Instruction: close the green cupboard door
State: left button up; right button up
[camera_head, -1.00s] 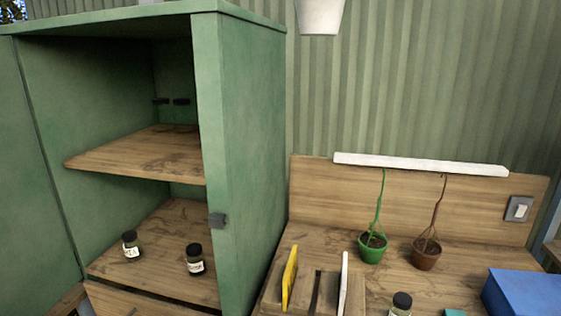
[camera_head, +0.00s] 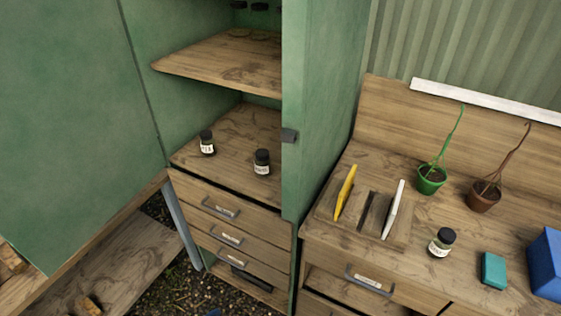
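The green cupboard (camera_head: 323,110) stands open in the middle of the head view. Its green door (camera_head: 70,120) is swung out to the left, and its lower edge shows above the ground. Inside are a wooden shelf (camera_head: 215,68) and a lower board (camera_head: 225,150) with two small dark jars (camera_head: 207,142) (camera_head: 262,162). Neither of my grippers shows in the view.
Drawers (camera_head: 222,209) lie below the cupboard opening. To the right, a wooden bench (camera_head: 410,270) holds a green pot (camera_head: 431,181), a brown pot (camera_head: 484,196), a jar (camera_head: 441,242), a teal block (camera_head: 493,270) and a blue box (camera_head: 548,262). Planks (camera_head: 120,265) lie at lower left.

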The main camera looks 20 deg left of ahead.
aim_at(79, 139)
jog(key=j+u, duration=0.3)
jog(key=j, duration=0.15)
jog(key=i+j+u, duration=0.1)
jog(key=j+u, duration=0.2)
jog(key=i+j+u, duration=0.15)
jog(key=j+u, duration=0.15)
jog(key=j, duration=0.25)
